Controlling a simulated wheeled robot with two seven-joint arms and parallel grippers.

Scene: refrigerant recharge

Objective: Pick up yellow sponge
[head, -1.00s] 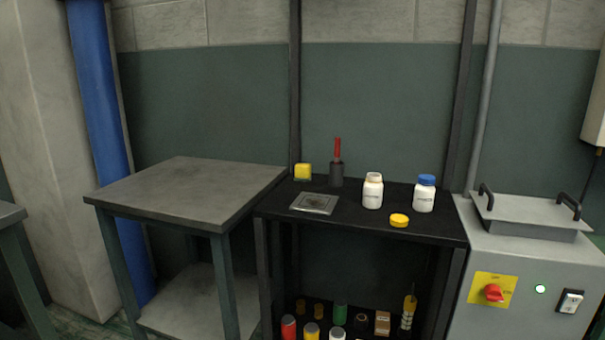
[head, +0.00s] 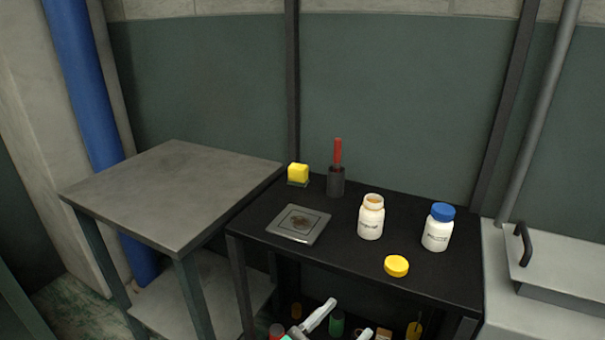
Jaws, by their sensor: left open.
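The yellow sponge (head: 298,172) sits at the back left corner of the black shelf's top, in the head view. A dark green layer shows under its yellow block. My left gripper (head: 350,318) shows only in part at the bottom edge, with its pale fingers apart and nothing seen between them. It appears in front of the shelf, well below the sponge in the picture and apart from it. My right gripper is out of view.
On the black shelf (head: 335,256) are a grey plate (head: 299,224), a dark holder with a red handle (head: 337,170), an open white bottle (head: 371,218), a blue-capped bottle (head: 438,228) and a yellow lid (head: 396,266). A bare grey table (head: 175,195) stands left.

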